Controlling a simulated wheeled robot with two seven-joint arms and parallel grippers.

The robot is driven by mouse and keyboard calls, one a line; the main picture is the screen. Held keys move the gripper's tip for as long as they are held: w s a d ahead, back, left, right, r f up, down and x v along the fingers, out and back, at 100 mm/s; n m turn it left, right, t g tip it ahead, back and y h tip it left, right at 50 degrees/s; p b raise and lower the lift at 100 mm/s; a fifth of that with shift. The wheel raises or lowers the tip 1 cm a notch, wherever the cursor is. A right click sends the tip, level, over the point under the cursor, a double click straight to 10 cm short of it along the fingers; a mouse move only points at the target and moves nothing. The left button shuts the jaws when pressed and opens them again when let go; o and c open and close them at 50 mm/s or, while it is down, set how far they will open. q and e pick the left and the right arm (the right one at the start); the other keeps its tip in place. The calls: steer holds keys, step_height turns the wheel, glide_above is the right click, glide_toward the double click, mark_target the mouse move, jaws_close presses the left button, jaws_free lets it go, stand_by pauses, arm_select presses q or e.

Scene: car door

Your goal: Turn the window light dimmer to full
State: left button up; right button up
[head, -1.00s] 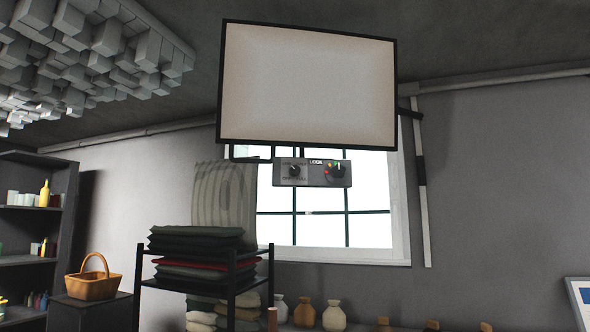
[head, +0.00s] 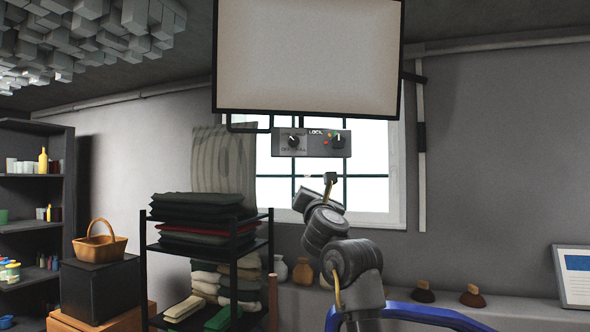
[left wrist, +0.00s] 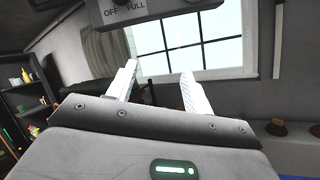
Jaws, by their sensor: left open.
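A grey control box (head: 312,143) hangs under a large pale light panel (head: 308,55) in front of the window. Its left knob (head: 293,141) is dark with a light pointer and has OFF and FULL lettering below it. Its right knob (head: 338,140) has coloured marks around it. My left gripper (head: 330,178) is below the box, under the right knob, apart from it. In the left wrist view its two pale fingers are spread and empty (left wrist: 158,72), and the box (left wrist: 150,12) is at the top edge, its knobs mostly cut off. My right gripper is not in view.
A bright window (head: 370,190) is behind the box. A black rack (head: 268,235) with folded cloths stands left of my arm. A basket (head: 100,243) sits on a dark stand further left. Vases and brushes line a low ledge (head: 500,305). Space around the box looks clear.

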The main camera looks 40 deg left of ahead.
mark_target(295, 141)
arm_select(q)
steer(key=s+r+n+g+y, duration=0.2)
steer(key=s+r+n, duration=0.2)
steer(key=r+n, duration=0.45)
steer(key=w+a+r+p, duration=0.1)
steer(key=a+p, duration=0.1)
steer(key=w+a+r+m+p, duration=0.1)
steer(key=w+a+r+p, duration=0.1)
steer(key=a, duration=0.1)
steer(key=w+a+r+m+p, duration=0.1)
steer(key=w+a+r+p, duration=0.1)
steer(key=shift+w+a+p, duration=0.15)
steer(key=shift+w+p, duration=0.05)
steer(key=shift+p, duration=0.15)
steer(key=shift+w+a+p, duration=0.35)
steer(key=shift+w+a, duration=0.05)
steer(key=shift+w, duration=0.1)
steer(key=shift+t, duration=0.3)
steer(key=c, duration=1)
